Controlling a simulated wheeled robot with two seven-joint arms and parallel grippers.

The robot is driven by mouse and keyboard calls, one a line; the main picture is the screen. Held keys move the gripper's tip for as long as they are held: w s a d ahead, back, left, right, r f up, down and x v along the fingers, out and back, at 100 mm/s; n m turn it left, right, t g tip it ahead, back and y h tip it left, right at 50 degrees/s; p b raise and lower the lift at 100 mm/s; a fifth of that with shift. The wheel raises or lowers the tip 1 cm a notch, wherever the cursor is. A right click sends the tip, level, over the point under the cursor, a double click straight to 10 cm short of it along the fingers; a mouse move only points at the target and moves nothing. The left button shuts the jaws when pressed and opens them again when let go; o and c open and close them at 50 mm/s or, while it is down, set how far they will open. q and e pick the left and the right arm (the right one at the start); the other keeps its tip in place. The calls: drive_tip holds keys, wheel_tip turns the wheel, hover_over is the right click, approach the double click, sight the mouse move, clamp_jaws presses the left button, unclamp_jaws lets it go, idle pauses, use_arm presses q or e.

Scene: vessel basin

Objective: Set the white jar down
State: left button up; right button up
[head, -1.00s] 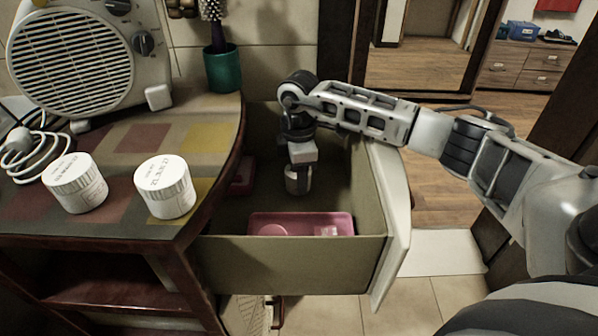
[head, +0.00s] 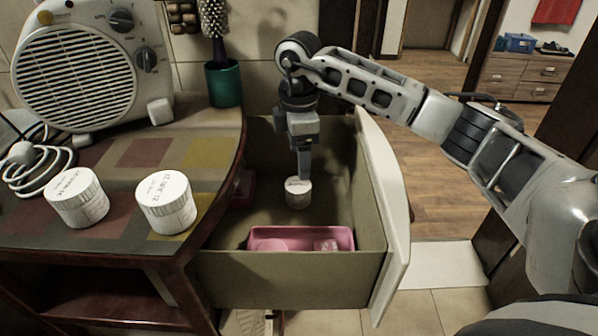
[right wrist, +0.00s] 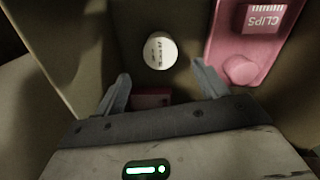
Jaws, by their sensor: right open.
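A white jar (head: 298,193) stands upright on the floor of the open drawer (head: 290,280), behind the pink tray. It also shows in the right wrist view (right wrist: 160,52), lid towards the camera, just beyond the fingertips and apart from them. My right gripper (head: 304,177) points down into the drawer above the jar; in the right wrist view (right wrist: 158,82) its two fingers are spread wide with nothing between them. Two more white jars, one on the left (head: 77,198) and one on the right (head: 166,202), stand on the cabinet top. My left gripper is not in view.
A pink tray (head: 350,240) marked CLIPS lies at the drawer's front. Another small pink item (head: 243,188) is at the drawer's left side. A fan heater (head: 80,70) and green cup (head: 223,84) stand on the cabinet top. The drawer walls surround my right gripper.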

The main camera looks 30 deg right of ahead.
drive_tip(key=shift+r, duration=1.5)
